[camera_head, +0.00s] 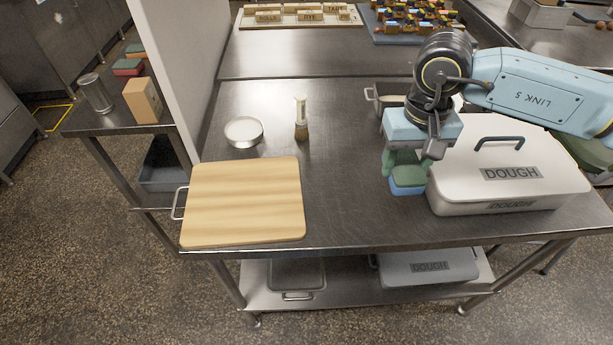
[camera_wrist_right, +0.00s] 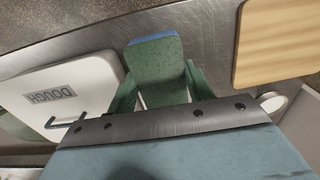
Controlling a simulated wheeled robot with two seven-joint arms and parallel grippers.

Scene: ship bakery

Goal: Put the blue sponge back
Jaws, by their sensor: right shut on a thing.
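The blue sponge (camera_head: 408,188) has a green top layer and a blue lower layer. It is at the right part of the steel table, just left of the large white DOUGH box (camera_head: 470,185). My right gripper (camera_head: 407,172) points down and is shut on it, a green finger on each side. In the right wrist view the sponge (camera_wrist_right: 157,75) sits between the fingers of the gripper (camera_wrist_right: 160,85), its blue edge at the far end. I cannot tell whether it touches the table. My left gripper is not in view.
A wooden board (camera_head: 245,200) lies at the table's front left. A round metal dish (camera_head: 243,131) and a small shaker (camera_head: 301,118) stand behind it. A metal pan (camera_head: 376,97) is behind my gripper. On the left side table are small colored blocks (camera_head: 128,67). The table's middle is clear.

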